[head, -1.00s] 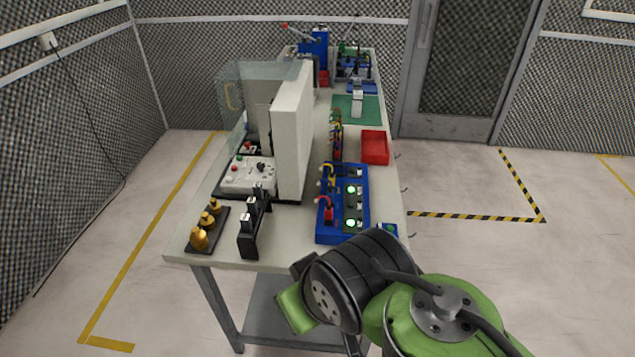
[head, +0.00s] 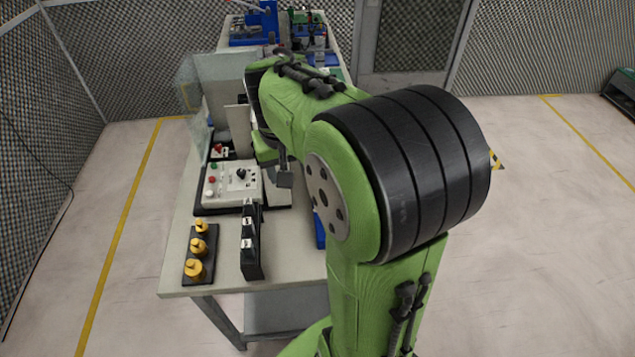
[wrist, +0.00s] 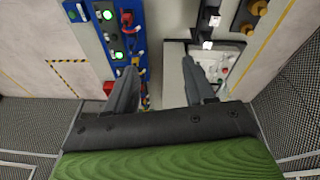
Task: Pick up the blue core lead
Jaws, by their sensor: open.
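My gripper (wrist: 160,70) is open and empty in the wrist view, with its two grey fingers apart above the bench. In the head view part of my gripper (head: 284,178) shows beside the white control box, and my arm covers much of the bench. I cannot make out the blue core lead for certain in either view. Some coloured parts behind the left finger are too small to tell.
A white control box (head: 238,182) with knobs stands on the bench (head: 290,262). Nearer are a rack of brass weights (head: 198,248) and a black block (head: 250,250). A clear guard (head: 195,100) stands at the left. A red bin (wrist: 108,87) is partly seen in the wrist view.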

